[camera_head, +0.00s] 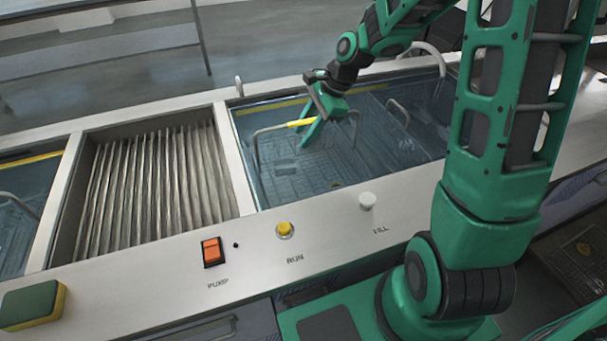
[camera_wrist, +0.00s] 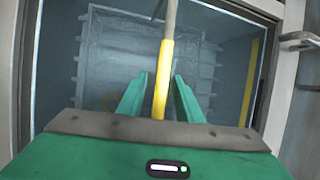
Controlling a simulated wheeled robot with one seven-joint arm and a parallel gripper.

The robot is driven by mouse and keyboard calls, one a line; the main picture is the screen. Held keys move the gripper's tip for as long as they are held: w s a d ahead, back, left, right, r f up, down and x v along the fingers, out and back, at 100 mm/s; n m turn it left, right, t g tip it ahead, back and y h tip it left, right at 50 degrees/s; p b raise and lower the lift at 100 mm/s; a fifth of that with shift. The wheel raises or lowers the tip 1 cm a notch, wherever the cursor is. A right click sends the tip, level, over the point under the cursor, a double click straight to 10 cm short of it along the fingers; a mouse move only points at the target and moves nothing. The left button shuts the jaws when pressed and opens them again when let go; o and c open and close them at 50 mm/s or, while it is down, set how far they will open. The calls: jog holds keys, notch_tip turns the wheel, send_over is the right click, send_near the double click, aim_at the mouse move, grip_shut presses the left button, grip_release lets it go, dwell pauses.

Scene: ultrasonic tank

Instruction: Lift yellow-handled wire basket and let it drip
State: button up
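The wire basket (camera_head: 290,172) sits low in the water-filled tank (camera_head: 252,190), its mesh seen through the water. Its raised handle has a yellow grip sleeve (camera_head: 301,123) above the water. My gripper (camera_head: 309,138) reaches down over the handle from behind. In the wrist view, the yellow sleeve (camera_wrist: 162,85) runs between the two green fingers (camera_wrist: 162,76) with a gap on each side. The fingers are open around the handle. The basket mesh (camera_wrist: 98,62) shows below them.
A ribbed drip bay (camera_head: 153,182) lies left of the tank, with another basin (camera_head: 22,215) beyond. The front panel carries an orange switch (camera_head: 212,251), a yellow button (camera_head: 285,230) and a white knob (camera_head: 367,201). A sponge (camera_head: 33,305) lies at front left.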

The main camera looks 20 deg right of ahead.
grip_shut()
notch_tip(320, 180, up, 22)
jog(key=shift+r, duration=0.15)
dwell(1.1)
